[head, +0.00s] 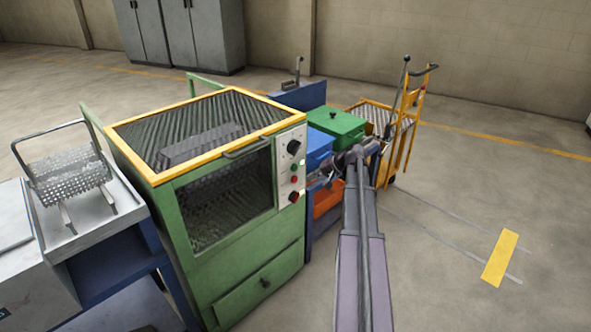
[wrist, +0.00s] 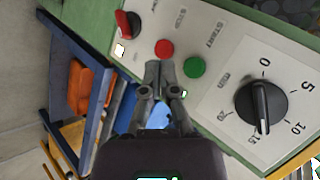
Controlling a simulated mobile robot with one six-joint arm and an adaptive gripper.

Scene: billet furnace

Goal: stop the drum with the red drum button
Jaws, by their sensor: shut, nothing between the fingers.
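The red drum button (wrist: 164,49) is a round button beside the word STOP on the white control panel (wrist: 220,112). In the head view it is a small red dot (head: 294,180) on the green machine's front right edge. A green button (wrist: 194,67) marked START sits next to it. My gripper (wrist: 160,68) is shut and empty. In the head view my gripper (head: 325,180) is close to the panel's right side.
A red rotary switch (wrist: 127,24) and a black numbered dial (wrist: 262,105) flank the buttons. The green machine (head: 240,262) has a yellow-rimmed mesh top. Blue, green and orange bins (head: 328,199) stand right of the panel, near my arm. A yellow hand truck (head: 408,120) stands beyond.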

